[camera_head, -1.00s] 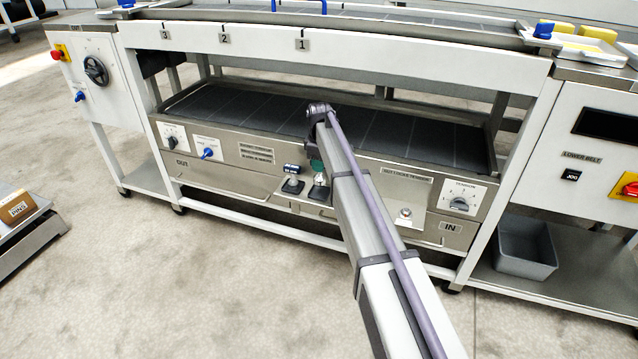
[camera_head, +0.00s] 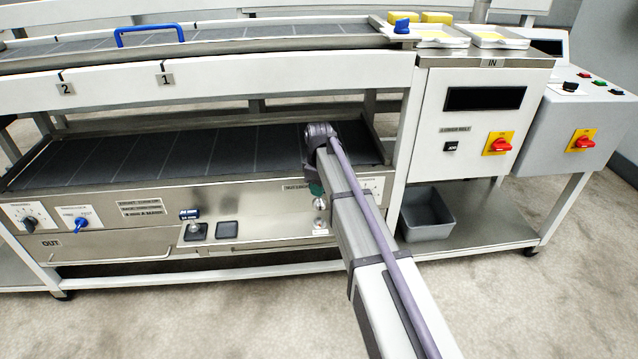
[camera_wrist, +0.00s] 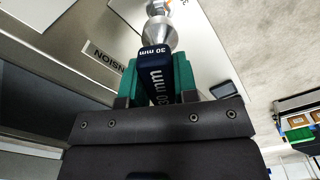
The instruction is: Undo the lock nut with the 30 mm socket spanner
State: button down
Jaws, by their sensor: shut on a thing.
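My gripper (camera_wrist: 158,95) is shut on the dark blue handle of the 30 mm socket spanner (camera_wrist: 156,75), between green jaw pads. The spanner's silver socket (camera_wrist: 158,36) points away from the gripper, toward the machine's front panel. A small silver part (camera_wrist: 157,8), apparently the lock nut, shows past the socket's end at the top of the wrist view. I cannot tell whether the socket touches it. In the head view, the socket shows below my gripper (camera_head: 316,188), just above a small fitting (camera_head: 320,223) on the panel.
A second spanner (camera_head: 192,226) stands on its dark pad; the pad beside it (camera_head: 227,231) is empty. The tension knob's plate (camera_head: 372,186) is partly hidden by my arm. A grey bin (camera_head: 428,218) sits on the lower shelf at right. Floor in front is clear.

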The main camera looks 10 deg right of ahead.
aim_at(319, 199)
jog(key=shift+f+b, duration=2.15)
jog(key=shift+f, duration=0.05)
jog(key=shift+f+b, duration=1.45)
